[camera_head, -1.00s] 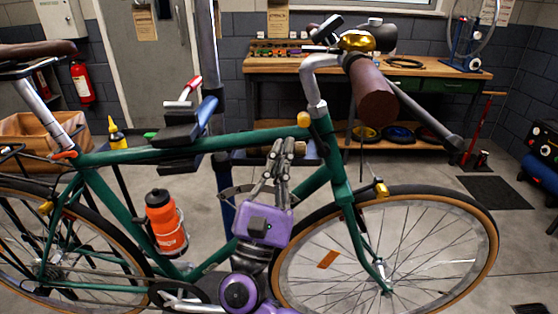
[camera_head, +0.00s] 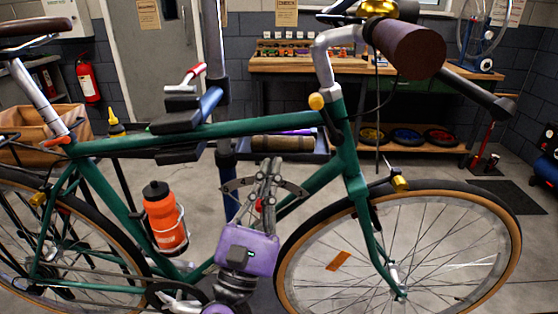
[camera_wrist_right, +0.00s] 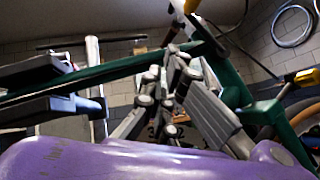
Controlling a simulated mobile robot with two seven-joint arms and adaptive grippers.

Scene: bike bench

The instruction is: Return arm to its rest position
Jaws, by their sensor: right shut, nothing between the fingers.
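My right gripper (camera_head: 269,172) has a purple body and grey fingers. It points up in front of the green bike frame (camera_head: 240,127), below the top tube, and its fingers are together with nothing between them. In the right wrist view the closed fingers (camera_wrist_right: 172,75) show in the middle, with the purple housing filling the bottom. The green tube (camera_wrist_right: 100,75) crosses behind them. My left gripper does not show in either view.
An orange bottle (camera_head: 164,220) sits in the frame's cage. The front wheel (camera_head: 400,250) is right of my gripper. A repair-stand clamp (camera_head: 190,115) holds the top tube. A blue tray (camera_head: 290,148) is behind the frame. A workbench (camera_head: 370,67) stands at the back.

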